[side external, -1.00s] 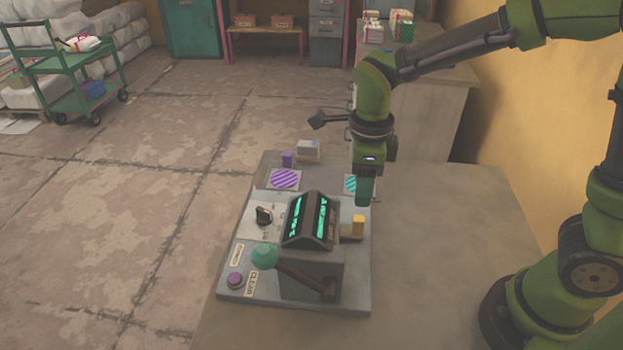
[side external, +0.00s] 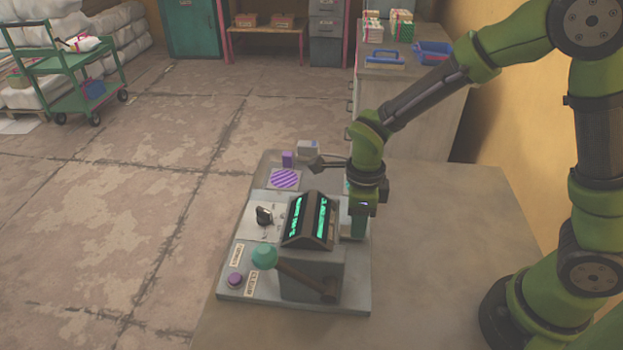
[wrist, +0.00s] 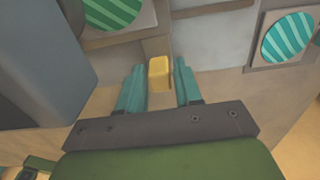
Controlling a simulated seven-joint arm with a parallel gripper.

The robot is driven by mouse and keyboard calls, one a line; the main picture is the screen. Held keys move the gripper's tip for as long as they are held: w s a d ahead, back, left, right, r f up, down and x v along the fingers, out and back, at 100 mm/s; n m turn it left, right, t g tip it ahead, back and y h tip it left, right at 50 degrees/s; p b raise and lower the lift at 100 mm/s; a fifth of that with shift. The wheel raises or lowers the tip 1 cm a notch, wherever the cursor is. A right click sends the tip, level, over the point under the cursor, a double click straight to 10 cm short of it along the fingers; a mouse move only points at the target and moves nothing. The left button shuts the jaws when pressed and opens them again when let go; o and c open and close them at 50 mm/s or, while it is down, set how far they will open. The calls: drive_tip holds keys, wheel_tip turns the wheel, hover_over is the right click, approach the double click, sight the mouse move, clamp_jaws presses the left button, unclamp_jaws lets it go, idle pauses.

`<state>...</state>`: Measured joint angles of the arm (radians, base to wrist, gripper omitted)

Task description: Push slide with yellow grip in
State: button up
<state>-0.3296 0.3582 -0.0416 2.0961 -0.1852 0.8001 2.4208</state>
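The yellow grip (wrist: 159,73) of the slide shows in the wrist view as a small upright block. My gripper (wrist: 160,66) is open, with one teal finger on each side of it. A narrow gap shows on both sides, so the fingers look apart from the grip. In the side view my gripper (side external: 357,236) points down at the right side of the grey press (side external: 312,272) and hides the yellow grip. How far the slide is out cannot be told.
The press has a dark sloped top with lit teal strips and a lever with a teal ball (side external: 264,256). A black knob (side external: 264,215), a purple button (side external: 235,280) and a purple striped pad (side external: 285,179) share its base plate. The table (side external: 440,250) to the right is clear.

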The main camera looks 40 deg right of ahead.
sight(356, 251)
clamp_jaws()
drive_tip(key=shift+s+a, duration=1.35)
drive_tip(key=shift+a, duration=0.05)
drive_tip(key=shift+o, duration=1.6)
unclamp_jaws()
wheel_tip(356, 251, up, 17)
drive_tip(key=shift+f, duration=0.1)
